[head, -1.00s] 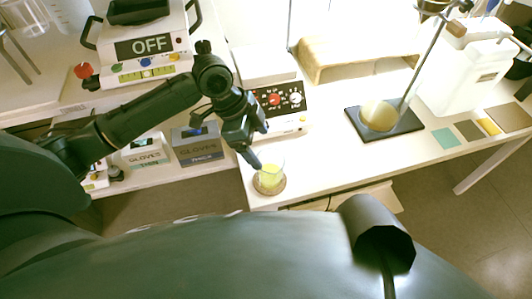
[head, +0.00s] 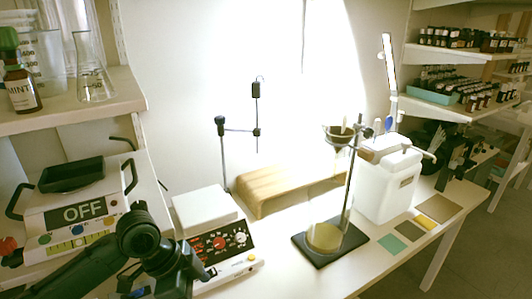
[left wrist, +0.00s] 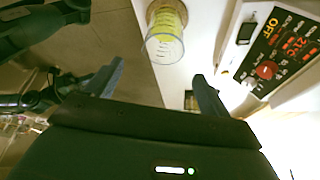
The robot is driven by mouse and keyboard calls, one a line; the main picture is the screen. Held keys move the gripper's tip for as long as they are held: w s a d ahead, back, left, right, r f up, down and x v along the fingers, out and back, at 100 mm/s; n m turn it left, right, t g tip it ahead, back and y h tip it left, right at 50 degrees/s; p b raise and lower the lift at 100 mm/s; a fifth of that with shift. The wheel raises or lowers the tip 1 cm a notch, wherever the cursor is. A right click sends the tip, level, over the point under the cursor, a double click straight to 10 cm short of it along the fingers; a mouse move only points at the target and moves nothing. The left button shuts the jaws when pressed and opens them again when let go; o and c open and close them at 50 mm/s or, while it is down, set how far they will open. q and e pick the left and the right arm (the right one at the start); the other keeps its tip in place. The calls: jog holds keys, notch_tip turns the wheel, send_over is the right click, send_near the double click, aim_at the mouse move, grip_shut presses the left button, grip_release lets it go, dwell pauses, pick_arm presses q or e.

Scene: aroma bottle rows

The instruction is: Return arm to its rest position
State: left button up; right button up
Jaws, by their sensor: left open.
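My left arm comes in at the bottom left of the head view, in front of the white heater marked OFF (head: 84,213). My left gripper's fingertips are hard to make out there. In the left wrist view my left gripper (left wrist: 158,85) is open and its fingers are empty. A clear beaker with yellow liquid (left wrist: 165,35) stands on a round coaster (left wrist: 172,4) near the edge of the white bench, just beyond the fingers and apart from them. The beaker does not show in the head view. My right gripper is in neither view.
A hotplate with red display (head: 222,241) stands right of my left arm. A white jug (head: 388,190) and coloured tiles (head: 415,229) lie further right. Shelves hold many bottles.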

pick_arm(q)
jog(key=s+d+f+n+t, duration=0.2)
jog(key=s+d+f+n, duration=0.25)
jog(key=s, duration=0.25)
jog(key=s+a+f+n+y, duration=0.3)
jog(key=s+a+n+y, duration=0.1)
jog(key=s+a+n, duration=0.6)
jog(key=w+d+f+m+t+h+p, duration=0.1)
jog(key=w+d+f+m+t+h, duration=0.1)
jog(key=w+d+f+t, duration=0.3)
jog(key=shift+w+d+f+t+h, duration=0.25)
jog(key=shift+d+f+t+h, duration=0.25)
jog(key=shift+d+t, duration=0.75)
